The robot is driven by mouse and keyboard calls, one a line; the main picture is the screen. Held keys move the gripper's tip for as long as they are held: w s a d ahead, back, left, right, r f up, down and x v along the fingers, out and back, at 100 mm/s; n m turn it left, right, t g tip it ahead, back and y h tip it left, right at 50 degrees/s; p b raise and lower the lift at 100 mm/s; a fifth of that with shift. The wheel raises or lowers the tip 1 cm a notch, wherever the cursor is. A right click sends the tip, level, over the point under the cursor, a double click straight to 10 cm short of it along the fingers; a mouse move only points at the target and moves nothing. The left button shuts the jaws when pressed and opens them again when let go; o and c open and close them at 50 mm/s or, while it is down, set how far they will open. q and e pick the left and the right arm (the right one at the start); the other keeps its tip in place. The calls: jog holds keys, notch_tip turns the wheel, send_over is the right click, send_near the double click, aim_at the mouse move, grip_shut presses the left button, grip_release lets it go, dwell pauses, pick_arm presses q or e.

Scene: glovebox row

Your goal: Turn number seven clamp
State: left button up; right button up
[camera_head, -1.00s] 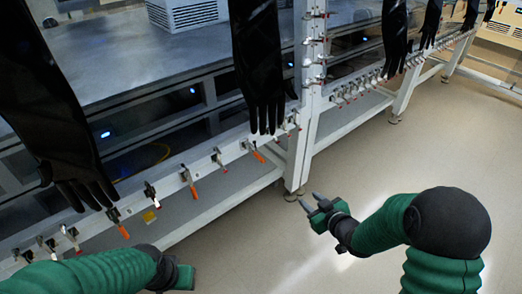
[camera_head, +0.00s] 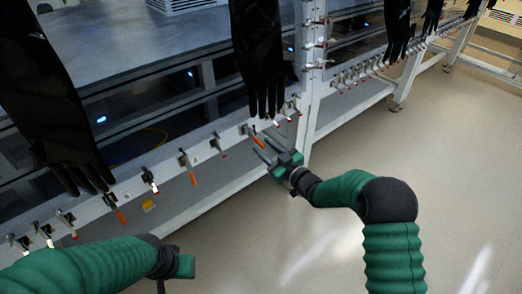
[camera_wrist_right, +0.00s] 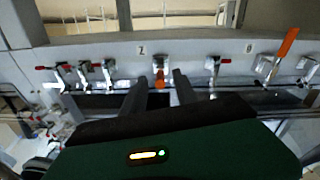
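A row of toggle clamps runs along the white rail in the head view. One clamp with an orange handle (camera_head: 254,137) is just up-left of my right gripper (camera_head: 266,149). In the right wrist view my right gripper (camera_wrist_right: 159,88) is open. An orange-tipped clamp (camera_wrist_right: 160,74) shows between its two fingers; I cannot tell if they touch it.
Other clamps sit on the rail, including an orange-handled one (camera_head: 189,168) and one at right in the wrist view (camera_wrist_right: 282,50). Black gloves (camera_head: 257,60) hang over the rail. A white post (camera_head: 311,90) stands close right of the gripper. The floor (camera_head: 300,220) is clear.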

jog(key=shift+x, duration=1.1)
grip_shut()
dwell(0.6)
